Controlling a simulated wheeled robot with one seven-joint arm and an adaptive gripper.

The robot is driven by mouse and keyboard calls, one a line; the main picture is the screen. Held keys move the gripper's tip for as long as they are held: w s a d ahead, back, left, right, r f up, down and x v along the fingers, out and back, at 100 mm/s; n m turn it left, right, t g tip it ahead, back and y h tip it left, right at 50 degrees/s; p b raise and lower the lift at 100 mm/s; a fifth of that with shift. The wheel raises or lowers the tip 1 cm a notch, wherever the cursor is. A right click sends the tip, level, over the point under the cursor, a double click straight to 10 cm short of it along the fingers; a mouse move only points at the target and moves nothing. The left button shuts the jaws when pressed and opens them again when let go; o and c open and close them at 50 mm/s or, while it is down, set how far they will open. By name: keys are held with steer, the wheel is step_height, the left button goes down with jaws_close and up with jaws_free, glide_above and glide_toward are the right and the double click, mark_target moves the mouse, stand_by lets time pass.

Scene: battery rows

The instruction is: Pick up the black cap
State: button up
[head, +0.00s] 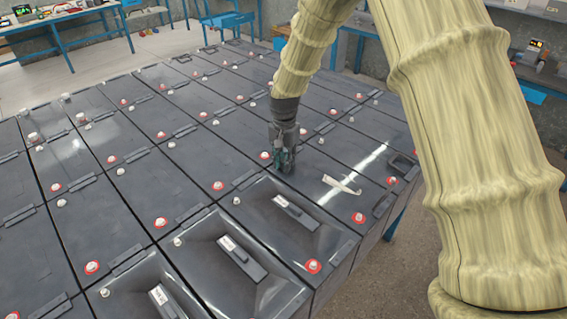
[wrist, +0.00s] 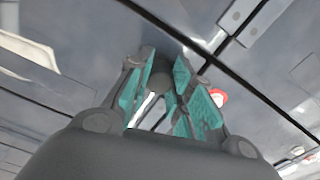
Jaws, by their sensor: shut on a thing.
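My gripper (head: 284,160) is low over the dark battery tops, near the middle of the head view. In the wrist view its teal-padded fingers (wrist: 160,98) are closed around a small dark rounded piece, which I take to be the black cap (wrist: 160,80). Only part of the cap shows between the fingers. In the head view the fingers hide it. I cannot tell whether it still touches the battery below.
Rows of dark batteries (head: 150,185) carry several red-ringed terminals and raised bars. Blue-framed benches (head: 60,35) stand behind. Open floor (head: 158,45) shows beyond the rows.

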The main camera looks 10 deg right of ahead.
steer(key=shift+r+b, duration=0.45)
steer(key=shift+r, duration=0.25)
steer(key=shift+s+r+b, duration=0.3)
steer(key=shift+r+b, duration=0.25)
steer(key=shift+r, duration=0.3)
steer(key=s+b, duration=0.1)
steer(key=s, duration=0.4)
steer(key=s+a+r+b, duration=0.1)
steer(key=s+b, duration=0.1)
steer(key=s, duration=0.3)
steer(key=s+a+b, duration=0.1)
steer(key=s, duration=0.4)
steer(key=shift+s+r, duration=0.2)
steer(key=shift+r, duration=0.1)
steer(key=shift+o, duration=0.2)
steer(key=shift+c, duration=1.4)
steer(key=shift+d+r+p, duration=0.1)
steer(key=shift+r+p, duration=0.65)
steer(key=shift+r+p, duration=2.1)
steer(key=shift+r, duration=0.15)
steer(key=shift+r, duration=0.1)
